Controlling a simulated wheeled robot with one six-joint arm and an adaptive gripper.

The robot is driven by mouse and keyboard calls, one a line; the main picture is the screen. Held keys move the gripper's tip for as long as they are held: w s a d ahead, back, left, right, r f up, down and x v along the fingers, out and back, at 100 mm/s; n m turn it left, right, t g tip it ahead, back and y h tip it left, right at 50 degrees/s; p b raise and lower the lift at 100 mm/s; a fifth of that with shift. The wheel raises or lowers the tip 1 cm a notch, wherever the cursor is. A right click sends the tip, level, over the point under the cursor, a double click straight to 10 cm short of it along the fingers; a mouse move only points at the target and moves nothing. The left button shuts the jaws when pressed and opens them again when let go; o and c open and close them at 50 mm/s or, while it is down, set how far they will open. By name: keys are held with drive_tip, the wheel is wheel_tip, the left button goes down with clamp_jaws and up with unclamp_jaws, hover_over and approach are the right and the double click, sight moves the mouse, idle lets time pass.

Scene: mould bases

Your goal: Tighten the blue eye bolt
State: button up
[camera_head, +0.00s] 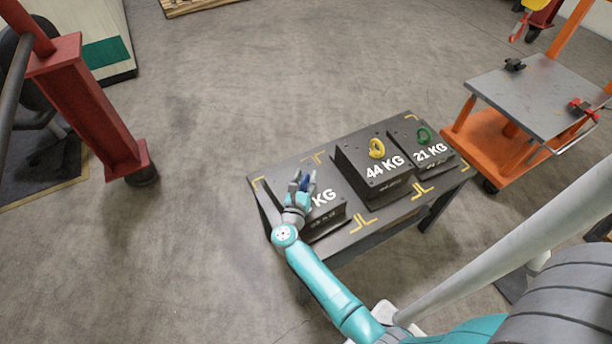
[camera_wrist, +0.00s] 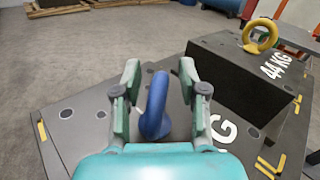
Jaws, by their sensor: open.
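The blue eye bolt (camera_wrist: 156,106) stands on the left mould base (camera_wrist: 232,112), its ring rising between the two fingers of my gripper (camera_wrist: 158,85) in the wrist view. My gripper is open, with a finger on each side of the ring and a gap visible on both sides. In the head view my gripper (camera_head: 302,182) is over the left mould base (camera_head: 325,208), and the blue eye bolt (camera_head: 312,181) shows only in part behind the fingers. The lower shank of the bolt is hidden by my gripper.
A mould base marked 44 KG (camera_head: 374,172) with a yellow eye bolt (camera_head: 377,148) stands to the right. Beyond it is a 21 KG base (camera_head: 425,152) with a green eye bolt (camera_head: 424,135). All stand on a dark table (camera_head: 266,200). An orange cart (camera_head: 492,143) is at the right.

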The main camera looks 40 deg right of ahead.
drive_tip(key=shift+w+d, duration=0.15)
drive_tip(key=shift+d, duration=0.15)
clamp_jaws()
drive_tip(key=shift+m+g+h, duration=0.3)
drive_tip(key=shift+m+g, duration=0.2)
drive_tip(key=shift+g, duration=0.1)
drive_tip(key=m+g, duration=0.1)
drive_tip(key=g, duration=0.1)
drive_tip(key=m+g+h, duration=0.1)
drive_tip(key=m+g, duration=0.1)
drive_tip(key=g, duration=0.1)
drive_tip(key=m+g+h, duration=0.1)
drive_tip(key=m+g, duration=0.1)
drive_tip(key=g, duration=0.1)
drive_tip(key=shift+s+d, duration=0.1)
drive_tip(key=shift+s, duration=0.15)
drive_tip(key=m+g, duration=0.1)
drive_tip(key=g, duration=0.1)
drive_tip(key=m+g, duration=0.2)
drive_tip(key=m+g+y, duration=0.1)
drive_tip(key=g, duration=0.2)
drive_tip(key=shift+s+m, duration=0.3)
drive_tip(key=shift+s+m+g+y, duration=0.1)
drive_tip(key=shift+m+g+y, duration=0.3)
drive_tip(key=shift+m+g, duration=0.3)
drive_tip(key=shift+s+f+m+g+y, duration=0.1)
drive_tip(key=shift+m+g+y, duration=0.2)
drive_tip(key=shift+g, duration=0.3)
